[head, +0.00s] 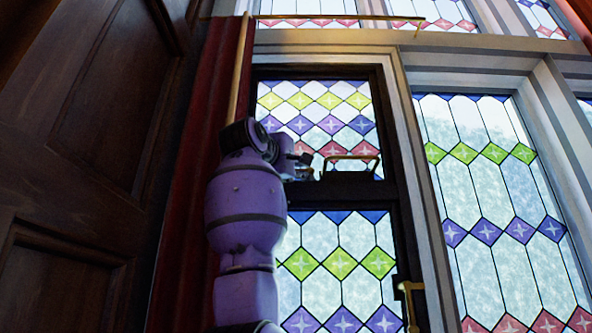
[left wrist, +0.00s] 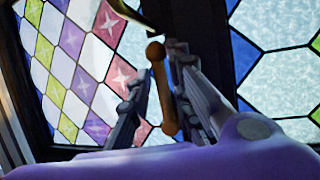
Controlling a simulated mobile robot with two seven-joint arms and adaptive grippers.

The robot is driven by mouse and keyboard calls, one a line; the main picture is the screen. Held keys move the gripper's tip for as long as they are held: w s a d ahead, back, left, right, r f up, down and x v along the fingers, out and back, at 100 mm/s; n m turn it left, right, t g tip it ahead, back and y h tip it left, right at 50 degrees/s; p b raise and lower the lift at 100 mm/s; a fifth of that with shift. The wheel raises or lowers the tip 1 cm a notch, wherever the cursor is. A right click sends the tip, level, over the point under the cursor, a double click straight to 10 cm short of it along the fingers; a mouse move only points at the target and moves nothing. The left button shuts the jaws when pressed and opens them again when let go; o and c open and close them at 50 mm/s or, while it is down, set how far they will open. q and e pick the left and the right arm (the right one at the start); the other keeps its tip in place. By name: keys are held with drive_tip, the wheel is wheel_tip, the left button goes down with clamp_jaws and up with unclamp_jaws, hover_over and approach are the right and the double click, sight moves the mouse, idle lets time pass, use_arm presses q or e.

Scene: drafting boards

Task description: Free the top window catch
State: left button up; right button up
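The upper casement, a leaded pane in a dark frame (head: 387,150), stands in the middle of the head view. A thin brass handle (head: 352,157) sits on its bottom rail. My left gripper (head: 304,166) is at that rail, just left of the handle. In the left wrist view, a brownish-gold bar with a round knob (left wrist: 155,51), apparently the catch, stands between the fingers of my left gripper (left wrist: 158,68). The fingers are apart; the bar is close to the right finger, with a gap to the left one. Contact is unclear. My right gripper is out of view.
A lower casement with a brass fitting (head: 409,290) is below. A red curtain (head: 190,190) hangs left of my arm beside dark wood panelling (head: 90,120). A brass rod (head: 340,17) crosses above. Fixed leaded panes (head: 485,190) fill the right.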

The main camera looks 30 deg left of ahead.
use_arm(q)
clamp_jaws()
drive_tip(key=shift+w, duration=0.1)
